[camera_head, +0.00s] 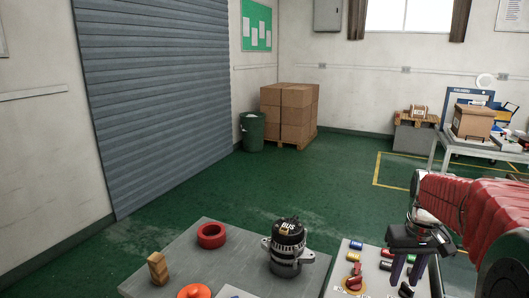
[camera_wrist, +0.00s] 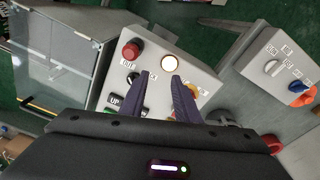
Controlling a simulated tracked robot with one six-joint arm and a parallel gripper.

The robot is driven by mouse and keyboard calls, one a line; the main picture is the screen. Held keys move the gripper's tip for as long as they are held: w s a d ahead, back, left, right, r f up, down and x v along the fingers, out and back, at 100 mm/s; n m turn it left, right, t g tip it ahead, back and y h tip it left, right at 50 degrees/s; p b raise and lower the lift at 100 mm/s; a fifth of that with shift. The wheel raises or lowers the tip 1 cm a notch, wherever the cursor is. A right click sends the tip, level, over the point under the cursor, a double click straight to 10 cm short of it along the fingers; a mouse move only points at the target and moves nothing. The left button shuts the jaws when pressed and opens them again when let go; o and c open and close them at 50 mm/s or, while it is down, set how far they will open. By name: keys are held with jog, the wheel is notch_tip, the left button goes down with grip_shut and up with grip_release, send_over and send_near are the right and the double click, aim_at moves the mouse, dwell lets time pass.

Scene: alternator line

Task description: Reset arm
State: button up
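My gripper (camera_head: 405,265) hangs at the end of my red-sleeved arm on the right of the head view, above a grey control panel (camera_head: 335,285). In the wrist view my gripper's (camera_wrist: 160,92) two purple fingers stand apart with nothing between them. Beyond them is a grey panel (camera_wrist: 205,72) with a red button (camera_wrist: 131,50), a pale lit button (camera_wrist: 169,63) and a key marked UP (camera_wrist: 115,102). The fingers overlap the panel in the picture; I cannot tell whether they touch it.
A grey table (camera_head: 235,268) at the front bears an alternator (camera_head: 287,250), a red ring (camera_head: 211,235), an orange part (camera_head: 194,291) and a wooden block (camera_head: 158,268). Stacked cartons (camera_head: 290,112) and a green bin (camera_head: 252,131) stand behind. The green floor between is clear.

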jog(key=s+a+r+t, duration=0.1)
jog(key=s+a+t, duration=0.1)
jog(key=s+a, duration=0.7)
jog(key=s+a+r+n+t, duration=0.1)
jog(key=s+a+r+t, duration=0.1)
jog(key=s+a, duration=0.7)
jog(key=shift+s+a+r+t, duration=0.15)
jog(key=shift+s+a+t, duration=0.2)
jog(key=shift+s, duration=0.25)
dwell(1.4)
